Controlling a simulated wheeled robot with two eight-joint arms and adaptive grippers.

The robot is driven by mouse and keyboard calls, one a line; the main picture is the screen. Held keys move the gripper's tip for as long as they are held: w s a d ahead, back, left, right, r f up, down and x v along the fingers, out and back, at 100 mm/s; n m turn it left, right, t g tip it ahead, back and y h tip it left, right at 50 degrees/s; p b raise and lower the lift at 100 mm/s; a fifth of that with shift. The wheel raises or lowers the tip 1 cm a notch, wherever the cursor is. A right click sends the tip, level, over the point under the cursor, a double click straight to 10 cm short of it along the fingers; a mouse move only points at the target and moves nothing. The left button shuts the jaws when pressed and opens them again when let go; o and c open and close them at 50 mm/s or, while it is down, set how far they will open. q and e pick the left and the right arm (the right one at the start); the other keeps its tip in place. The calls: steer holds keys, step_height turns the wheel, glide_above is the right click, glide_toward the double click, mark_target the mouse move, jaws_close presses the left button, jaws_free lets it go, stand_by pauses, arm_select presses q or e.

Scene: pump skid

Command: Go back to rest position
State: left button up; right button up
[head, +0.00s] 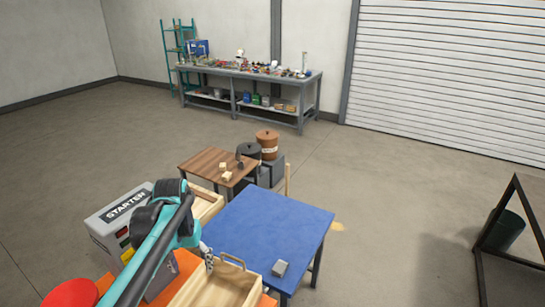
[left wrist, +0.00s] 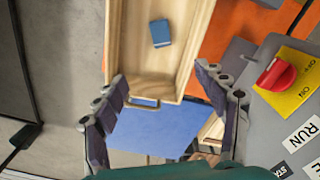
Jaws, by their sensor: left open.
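My left arm comes in from the lower left of the head view, and its gripper (head: 208,262) hangs beside the near wooden tray (head: 247,264). In the left wrist view the two fingers of my left gripper (left wrist: 162,82) are spread wide with nothing between them. Past them that view shows a wooden tray (left wrist: 118,45) with a handle, and a small blue block (left wrist: 160,33) lies inside it. My right gripper is in neither view.
A blue table (head: 270,225) bears a small grey block (head: 280,267). Behind are a small brown table (head: 205,158) and a workbench (head: 245,80).

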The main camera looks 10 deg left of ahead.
arm_select(q)
steer(key=s+d+f+m+t+b, duration=0.1)
steer(key=s+d+f+t+b, duration=0.6)
steer(key=s+d+f+b, duration=0.2)
step_height(320, 180, down, 3)
steer(key=shift+s+d+r+b, duration=0.2)
steer(key=shift+s+d+b, duration=0.1)
steer(key=shift+s+d, duration=0.55)
steer(key=shift+s+a, duration=0.1)
